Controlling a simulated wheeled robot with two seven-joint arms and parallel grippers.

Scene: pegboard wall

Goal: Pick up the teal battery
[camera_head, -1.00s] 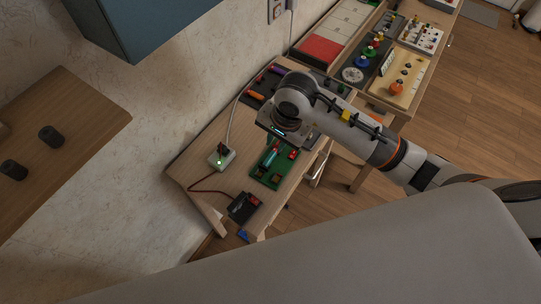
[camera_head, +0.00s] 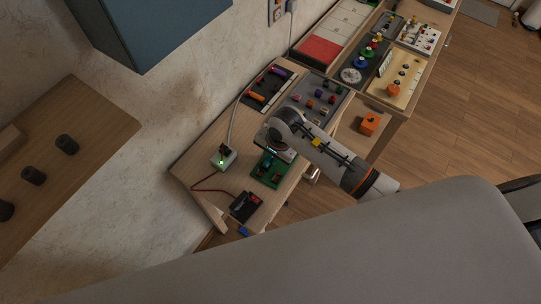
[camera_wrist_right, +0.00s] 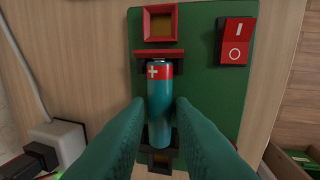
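The teal battery (camera_wrist_right: 159,98) lies in its holder on the green board (camera_wrist_right: 213,90) in the right wrist view, with a red band and a white plus mark at its far end. My right gripper (camera_wrist_right: 160,103) has one finger on each side of the battery. Narrow gaps show between the fingertips and the battery, so it looks open around it. The fingers hide parts of the battery's sides and the near board. In the head view the right gripper (camera_head: 269,152) is over the green board (camera_head: 262,174). My left gripper is not in view.
A red rocker switch (camera_wrist_right: 235,42) is on the board, right of the battery. A white box with a cable (camera_head: 223,158) and a black device with a red part (camera_head: 245,206) stand beside the board. A grey tray with several small blocks (camera_head: 326,88) lies behind it.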

